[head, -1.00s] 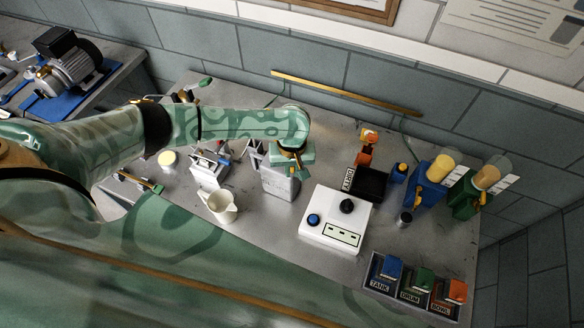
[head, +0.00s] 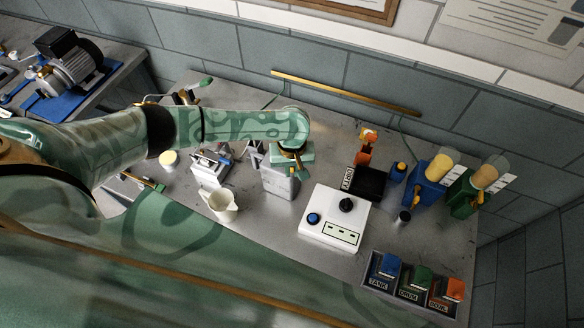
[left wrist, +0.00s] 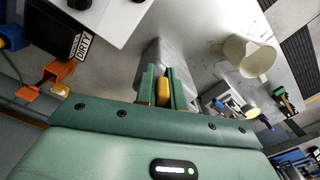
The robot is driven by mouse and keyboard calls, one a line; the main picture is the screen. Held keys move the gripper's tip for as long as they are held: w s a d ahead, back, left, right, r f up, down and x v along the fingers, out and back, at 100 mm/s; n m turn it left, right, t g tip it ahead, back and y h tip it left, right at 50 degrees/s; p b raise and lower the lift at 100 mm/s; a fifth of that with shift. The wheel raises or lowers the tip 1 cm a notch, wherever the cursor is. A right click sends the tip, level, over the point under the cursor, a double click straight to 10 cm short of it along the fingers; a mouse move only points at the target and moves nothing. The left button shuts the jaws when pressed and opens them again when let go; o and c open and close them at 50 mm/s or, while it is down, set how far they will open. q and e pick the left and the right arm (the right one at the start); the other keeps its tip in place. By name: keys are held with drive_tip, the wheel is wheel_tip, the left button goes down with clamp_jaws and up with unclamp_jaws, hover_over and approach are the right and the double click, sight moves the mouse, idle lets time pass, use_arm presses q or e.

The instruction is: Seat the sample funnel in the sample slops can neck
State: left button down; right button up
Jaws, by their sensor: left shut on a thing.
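The sample slops can (head: 279,184) is a grey box-shaped can standing mid-bench in the head view. It also shows just beyond my fingers in the left wrist view (left wrist: 181,54). My left gripper (head: 291,172) is over the top of the can and hides its neck. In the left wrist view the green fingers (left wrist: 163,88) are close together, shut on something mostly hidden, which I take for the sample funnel. I cannot tell whether the funnel is in the neck or above it. My right gripper is not in view.
A cream jug (head: 218,205) stands left of the can, and a white control box (head: 334,218) with knobs stands right. Behind the box is a black DIRTY bin (head: 371,183). Coloured bins (head: 413,285) line the front right. Small fittings (head: 208,166) stand behind the jug.

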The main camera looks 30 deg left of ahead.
use_arm(q)
drive_tip(key=shift+f+b, duration=0.55)
drive_tip(key=shift+f, duration=0.65)
drive_tip(key=c, duration=1.4)
unclamp_jaws()
wheel_tip(320, 180, up, 16)
drive_tip(key=p, duration=0.4)
